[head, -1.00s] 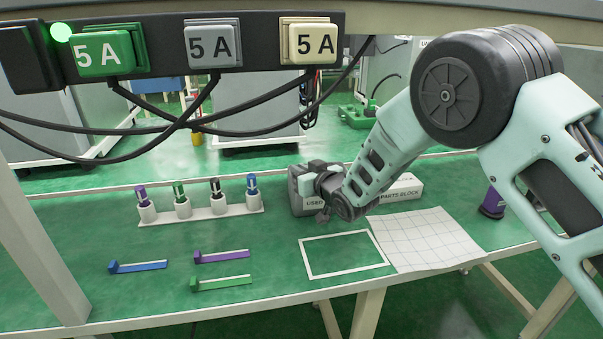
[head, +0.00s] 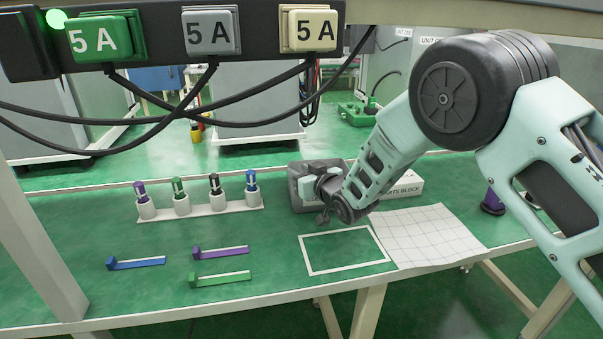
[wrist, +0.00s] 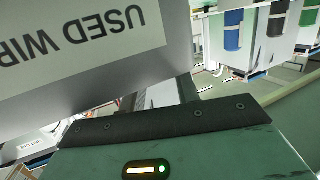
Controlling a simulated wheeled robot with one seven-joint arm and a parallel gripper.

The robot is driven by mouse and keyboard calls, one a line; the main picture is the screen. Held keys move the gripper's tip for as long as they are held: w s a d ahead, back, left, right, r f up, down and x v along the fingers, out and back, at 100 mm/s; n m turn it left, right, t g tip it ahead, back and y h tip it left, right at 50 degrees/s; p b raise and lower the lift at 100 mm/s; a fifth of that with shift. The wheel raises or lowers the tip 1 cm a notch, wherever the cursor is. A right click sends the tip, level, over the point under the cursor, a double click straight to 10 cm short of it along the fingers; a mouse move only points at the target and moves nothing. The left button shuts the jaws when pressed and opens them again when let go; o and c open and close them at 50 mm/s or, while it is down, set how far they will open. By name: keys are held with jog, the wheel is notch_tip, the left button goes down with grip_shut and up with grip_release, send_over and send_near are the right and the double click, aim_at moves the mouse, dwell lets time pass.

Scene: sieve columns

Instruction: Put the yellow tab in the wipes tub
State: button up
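The wipes tub (head: 296,189) is a grey box at the back of the green bench, partly hidden behind my gripper. In the wrist view the tub (wrist: 175,55) fills the upper left, and its white "USED WI…" label appears upside down. I see no yellow tab in either view. Blue (head: 137,263), purple (head: 221,252) and green (head: 221,279) tabs lie on the bench.
A white rack (head: 205,212) of several coloured tubes stands left of the tub. A white parts block box (head: 405,187) stands to its right. A white outlined rectangle (head: 312,270) and a gridded sheet (head: 440,240) lie in front. Cables hang above the bench.

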jog(key=shift+r+p, duration=0.45)
jog(key=shift+p, duration=0.05)
jog(key=s+d+r+g+h, duration=0.1)
jog(key=s+d+g+h, duration=0.2)
jog(key=s, duration=1.2)
jog(key=s+d+r+g+h, duration=0.2)
jog(key=s+d+g, duration=0.3)
jog(key=s+d, duration=0.4)
jog(key=s+d+r+g+h, duration=0.1)
jog(key=s+d+g+h, duration=0.3)
jog(key=s, duration=1.8)
jog(key=d+g, duration=0.1)
jog(key=d, duration=0.2)
jog(key=shift+s+r, duration=0.25)
jog(key=shift+d, duration=0.1)
notch_tip(320, 180, up, 11)
jog(key=p, duration=1)
jog(key=shift+p, duration=0.3)
